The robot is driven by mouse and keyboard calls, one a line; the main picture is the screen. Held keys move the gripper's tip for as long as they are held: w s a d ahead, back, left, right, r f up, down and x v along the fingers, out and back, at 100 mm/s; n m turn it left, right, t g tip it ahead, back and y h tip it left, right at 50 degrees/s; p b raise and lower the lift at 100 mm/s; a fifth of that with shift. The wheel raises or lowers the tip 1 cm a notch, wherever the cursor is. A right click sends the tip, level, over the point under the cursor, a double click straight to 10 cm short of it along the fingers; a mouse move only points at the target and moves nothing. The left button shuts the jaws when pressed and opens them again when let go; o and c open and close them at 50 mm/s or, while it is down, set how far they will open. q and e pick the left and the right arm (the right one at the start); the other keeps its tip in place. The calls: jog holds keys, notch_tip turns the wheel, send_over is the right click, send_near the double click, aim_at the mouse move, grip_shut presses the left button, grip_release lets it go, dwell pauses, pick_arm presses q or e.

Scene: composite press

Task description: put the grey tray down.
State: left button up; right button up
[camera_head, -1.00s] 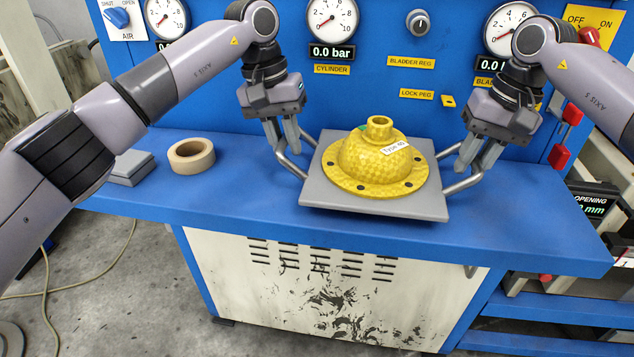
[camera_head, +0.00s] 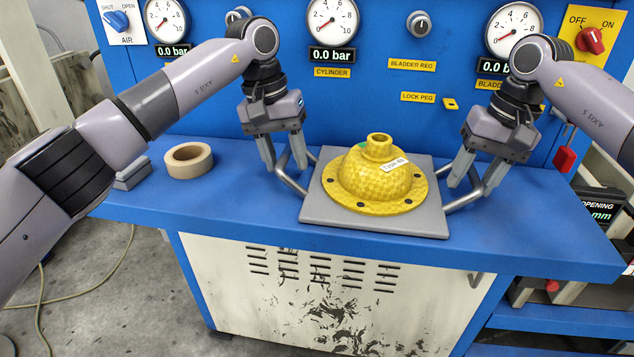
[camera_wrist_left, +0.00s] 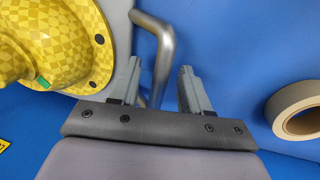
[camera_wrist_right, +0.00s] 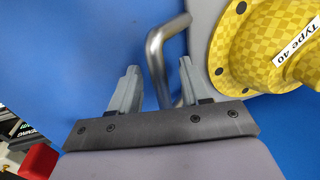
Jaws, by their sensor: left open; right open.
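The grey tray (camera_head: 318,207) lies flat on the blue bench top, with a bent metal handle at each side. The yellow domed part (camera_head: 350,178), labelled Type 40, sits upright on it. My left gripper (camera_head: 285,168) is open at the left handle (camera_wrist_left: 165,45); in the left wrist view the handle bar passes between its parted fingers. My right gripper (camera_head: 472,188) is open at the right handle (camera_wrist_right: 157,55), which also runs between its parted fingers. Whether any finger touches a handle cannot be told.
A tape roll (camera_head: 188,160) and a grey block (camera_head: 131,174) lie on the bench (camera_head: 220,205) to the left. The blue panel with gauges (camera_head: 332,20) and knobs stands close behind the arms. The bench front edge is near the tray; the bench is clear right of it.

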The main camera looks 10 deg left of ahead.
pick_arm(q)
notch_tip(320, 180, up, 12)
jog(key=a, duration=0.2)
jog(key=shift+a+f, duration=0.15)
jog(key=shift+f, duration=0.05)
pick_arm(e)
notch_tip(320, 180, up, 12)
jog(key=d, duration=0.2)
jog(key=shift+d, duration=0.15)
jog(key=shift+f, duration=0.1)
